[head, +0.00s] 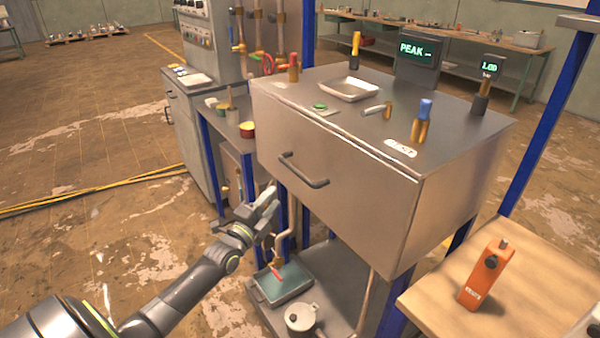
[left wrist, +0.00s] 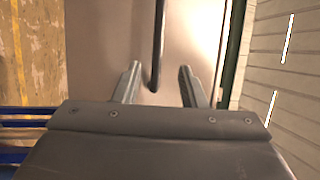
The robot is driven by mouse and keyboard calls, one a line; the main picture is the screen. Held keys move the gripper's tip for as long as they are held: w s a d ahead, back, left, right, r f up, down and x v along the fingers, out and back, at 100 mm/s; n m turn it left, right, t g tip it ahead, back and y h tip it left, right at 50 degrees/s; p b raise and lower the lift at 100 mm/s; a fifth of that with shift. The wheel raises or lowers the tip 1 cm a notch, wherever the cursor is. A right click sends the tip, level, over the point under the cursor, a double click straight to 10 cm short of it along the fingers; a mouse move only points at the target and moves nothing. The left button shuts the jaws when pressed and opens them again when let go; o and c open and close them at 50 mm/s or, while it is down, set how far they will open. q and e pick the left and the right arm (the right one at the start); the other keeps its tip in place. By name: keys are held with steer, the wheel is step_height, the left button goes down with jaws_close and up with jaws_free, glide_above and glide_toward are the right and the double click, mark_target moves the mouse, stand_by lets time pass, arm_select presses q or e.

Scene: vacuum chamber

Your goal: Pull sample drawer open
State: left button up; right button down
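The sample drawer (head: 340,200) is a large brushed-metal box front, and it looks shut. Its dark bar handle (head: 303,170) is on the left half of the front. My left gripper (head: 268,198) is in front of the drawer, below and left of the handle in the head view. In the left wrist view its two fingers are open and empty. I cannot tell exactly how far the fingertips are from the handle. My right gripper is not in view.
The cabinet top holds a white tray (head: 348,89), small tools and a PEAK display (head: 417,50). Below are a teal tray (head: 283,285) and a pot (head: 300,318). A wooden table (head: 530,270) with an orange device (head: 487,272) stands right.

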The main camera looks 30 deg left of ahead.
mark_target(297, 171)
arm_select(q)
steer(key=w+b, duration=0.2)
steer(key=w, duration=0.2)
steer(key=w+r+b, duration=0.1)
steer(key=w+b, duration=0.1)
steer(key=w, duration=0.2)
steer(key=w+b, duration=0.2)
steer(key=w, duration=0.2)
steer(key=shift+w+a+r, duration=0.1)
steer(key=shift+w+r, duration=0.1)
steer(key=shift+r, duration=0.1)
steer(key=shift+w+r+b, duration=0.2)
steer(key=shift+w+b, duration=0.2)
steer(key=shift+w, duration=0.05)
steer(key=shift+c, duration=0.4)
jaws_close()
